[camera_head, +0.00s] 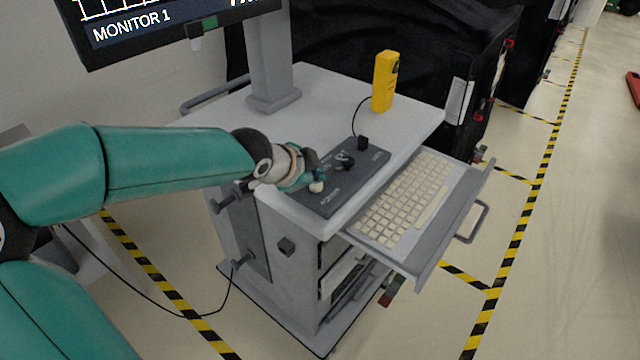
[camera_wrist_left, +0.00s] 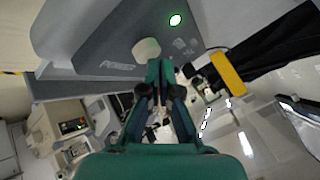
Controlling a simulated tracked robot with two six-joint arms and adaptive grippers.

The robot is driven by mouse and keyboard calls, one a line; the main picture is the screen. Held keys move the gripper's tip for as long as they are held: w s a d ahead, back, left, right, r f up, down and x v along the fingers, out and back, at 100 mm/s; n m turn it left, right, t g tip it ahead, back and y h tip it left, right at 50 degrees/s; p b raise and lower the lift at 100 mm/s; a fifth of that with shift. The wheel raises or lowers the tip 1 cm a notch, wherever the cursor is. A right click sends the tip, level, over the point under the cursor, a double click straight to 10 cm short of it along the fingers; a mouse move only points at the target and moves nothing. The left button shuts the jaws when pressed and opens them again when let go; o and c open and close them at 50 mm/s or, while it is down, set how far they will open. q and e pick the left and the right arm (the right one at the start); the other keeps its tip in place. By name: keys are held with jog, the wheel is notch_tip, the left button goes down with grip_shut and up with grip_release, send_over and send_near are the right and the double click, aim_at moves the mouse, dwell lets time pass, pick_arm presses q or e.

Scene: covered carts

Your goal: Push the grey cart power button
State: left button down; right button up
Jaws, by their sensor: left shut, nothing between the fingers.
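The grey cart (camera_head: 240,110) stands in the middle of the head view, with a dark control panel (camera_head: 357,177) on its top. A round cream button (camera_head: 317,187) sits at the panel's near end, and it also shows in the left wrist view (camera_wrist_left: 146,50) with a small label beside it that I cannot read. My left gripper (camera_head: 318,175) is shut and empty right at this button; its fingertips show in the left wrist view (camera_wrist_left: 160,65). I cannot tell whether they touch the button. A green-lit button (camera_wrist_left: 176,19) is farther along the panel. My right gripper is not in view.
A yellow handheld device (camera_head: 385,81) stands on the cart top, wired to the panel. A keyboard (camera_head: 410,200) lies on a pulled-out tray at the right. A monitor (camera_head: 165,25) on a post rises behind. Black-covered carts (camera_head: 440,60) stand beyond; the striped floor at right is clear.

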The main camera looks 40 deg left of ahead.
aim_at(315, 185)
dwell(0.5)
pick_arm(q)
jog(key=shift+f+b, duration=0.45)
jog(key=shift+b, duration=0.1)
jog(key=shift+r+p, duration=0.35)
jog(key=shift+r, duration=0.1)
notch_tip(315, 185, up, 6)
jog(key=p, duration=0.5)
jog(key=shift+r, duration=0.1)
dwell(0.4)
